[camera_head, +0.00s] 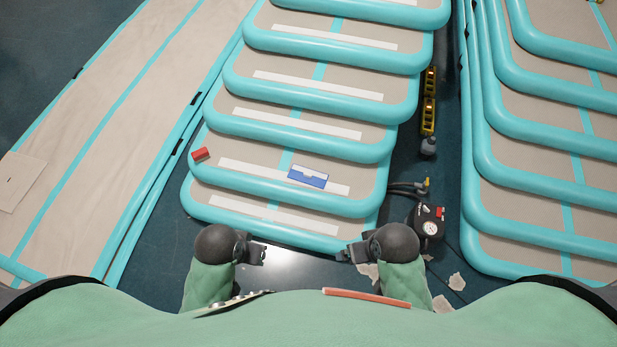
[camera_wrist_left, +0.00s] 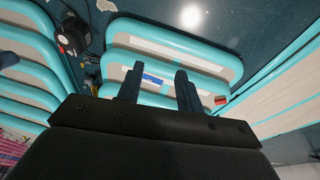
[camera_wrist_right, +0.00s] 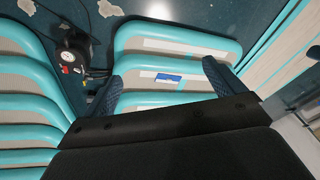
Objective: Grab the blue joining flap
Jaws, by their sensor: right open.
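The blue joining flap (camera_head: 307,178) is a small blue rectangle with a white upper part. It lies on the white strip of a beige, teal-edged inflatable track in the middle stack. It also shows between the fingers in the left wrist view (camera_wrist_left: 153,80) and the right wrist view (camera_wrist_right: 168,78). My left gripper (camera_head: 262,254) is at the near edge of the stack, left of the flap, with its fingers apart and empty. My right gripper (camera_head: 343,254) is at the near edge, slightly right of the flap, open and empty. Both are apart from the flap.
A red block (camera_head: 200,154) lies at the stack's left edge. A black pump with a gauge (camera_head: 430,222) stands right of my right gripper. A yellow level-like tool (camera_head: 429,102) lies in the gap between stacks. Pale scraps (camera_head: 457,282) lie on the dark floor.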

